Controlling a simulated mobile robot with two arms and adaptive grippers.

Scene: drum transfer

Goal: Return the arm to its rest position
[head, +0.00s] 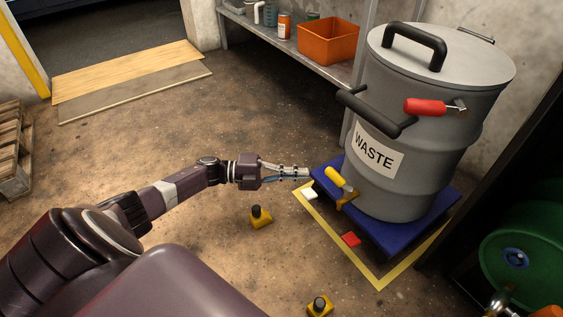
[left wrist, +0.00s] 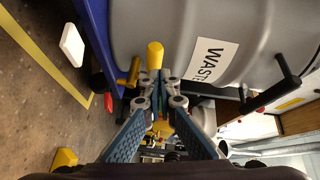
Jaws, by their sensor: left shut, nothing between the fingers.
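My left arm reaches out from the lower left in the head view. Its gripper (head: 304,173) is shut and empty, just left of the blue platform (head: 392,236). A grey drum (head: 432,110) labelled WASTE stands upright on that platform with its lid on. A yellow-handled lever (head: 338,181) is at the platform's near edge, close to the fingertips. In the left wrist view the closed fingertips (left wrist: 160,80) appear just below the lever's yellow handle (left wrist: 155,55); I cannot tell whether they touch. My right gripper is not in view.
Yellow floor tape (head: 381,284) borders the platform. Yellow blocks with black knobs (head: 261,217) (head: 320,306) stand on the floor. A shelf with an orange bin (head: 328,41) is behind, a pallet (head: 12,150) at the far left, a green drum (head: 525,260) at the right.

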